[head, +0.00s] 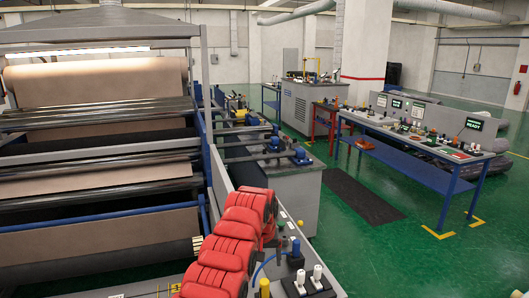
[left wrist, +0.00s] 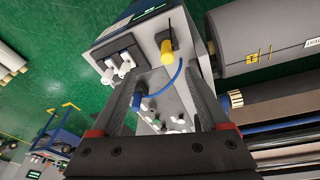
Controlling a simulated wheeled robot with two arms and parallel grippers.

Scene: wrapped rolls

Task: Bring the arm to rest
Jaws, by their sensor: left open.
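My left arm (head: 232,240), with red segmented covers, rises from the bottom of the head view beside the large roll machine. Its gripper (head: 278,242) is over the control panel at the machine's near end, and is small and partly hidden in that view. In the left wrist view the two dark fingers of the left gripper (left wrist: 163,78) are spread apart, with nothing held between them. Beyond them lies the panel with a yellow knob (left wrist: 167,50), white switches (left wrist: 118,62) and a blue cable. I cannot tell the exact gap to the panel. My right gripper is out of view.
The roll machine (head: 100,140) fills the left side. A blue-framed bench (head: 415,172) with control boxes stands at the right. A black mat (head: 362,197) lies on the open green floor between. A grey roll (left wrist: 255,42) shows in the left wrist view.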

